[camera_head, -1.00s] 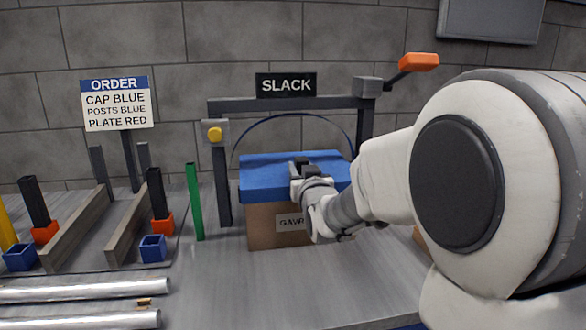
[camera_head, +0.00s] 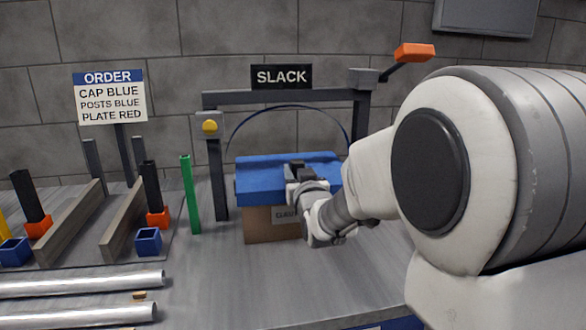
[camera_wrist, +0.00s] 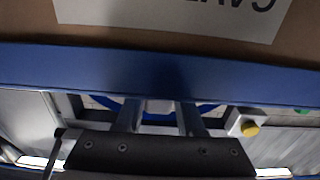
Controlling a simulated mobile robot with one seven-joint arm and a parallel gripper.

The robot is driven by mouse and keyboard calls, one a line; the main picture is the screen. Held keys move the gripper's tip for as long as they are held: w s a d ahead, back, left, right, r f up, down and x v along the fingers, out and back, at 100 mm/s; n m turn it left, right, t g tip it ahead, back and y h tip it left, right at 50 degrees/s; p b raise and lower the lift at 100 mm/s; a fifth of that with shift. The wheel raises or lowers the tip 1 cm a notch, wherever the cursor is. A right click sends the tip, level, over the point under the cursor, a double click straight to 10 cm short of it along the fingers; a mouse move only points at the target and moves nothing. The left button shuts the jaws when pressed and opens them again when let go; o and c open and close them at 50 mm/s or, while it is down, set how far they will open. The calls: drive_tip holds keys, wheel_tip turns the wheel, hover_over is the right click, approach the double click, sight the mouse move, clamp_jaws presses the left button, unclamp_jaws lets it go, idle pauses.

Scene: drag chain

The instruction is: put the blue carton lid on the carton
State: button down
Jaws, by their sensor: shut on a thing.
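The blue carton lid (camera_head: 262,188) is over the brown carton (camera_head: 262,226), its front edge covering the carton's upper part and some of the label. My gripper (camera_head: 297,172) is shut on the lid's front edge, right of its middle. In the wrist view the lid (camera_wrist: 75,72) crosses the picture as a blue band, and the carton (camera_wrist: 70,14) with its upside-down label is above it. My gripper fingers (camera_wrist: 160,112) reach the lid from below in that view. Whether the lid is fully seated cannot be told; my arm hides its right part.
A dark frame with a SLACK sign (camera_head: 281,77) and yellow button (camera_head: 210,127) stands around the carton. A green post (camera_head: 190,195) is to its left. Metal rods (camera_head: 80,283) lie front left. The table in front of the carton is clear.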

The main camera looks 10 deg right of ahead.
drive_tip(key=shift+f, duration=0.2)
drive_tip(key=shift+c, duration=2.2)
unclamp_jaws()
drive_tip(key=shift+s, duration=0.2)
